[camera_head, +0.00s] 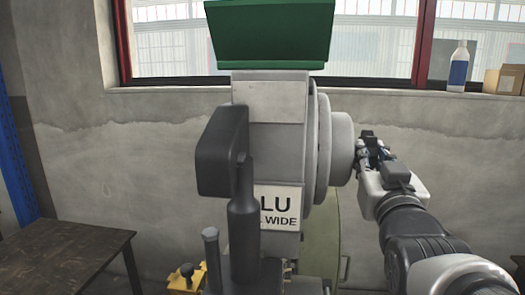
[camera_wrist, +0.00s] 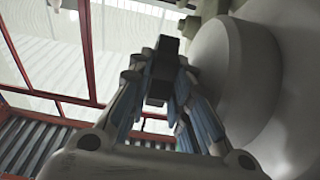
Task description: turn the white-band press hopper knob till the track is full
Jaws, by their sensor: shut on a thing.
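The press (camera_head: 270,150) stands in the middle of the head view, with a dark green hopper (camera_head: 268,35) on top. A round grey drum (camera_head: 341,148) sticks out from its right side; it also fills the right of the wrist view (camera_wrist: 240,75). My gripper (camera_head: 371,143) is at the drum's outer face, coming from the right. In the wrist view its fingers (camera_wrist: 163,85) are closed around a small dark block beside the drum, which I take as the knob (camera_wrist: 166,60). The white band and the track cannot be made out.
A dark lever and head (camera_head: 222,150) stand in front of the press and partly cover a label (camera_head: 279,208). A brown table (camera_head: 65,265) is at lower left. A bottle (camera_head: 458,66) and cardboard box (camera_head: 504,80) are on the windowsill. Bare wall lies behind my arm.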

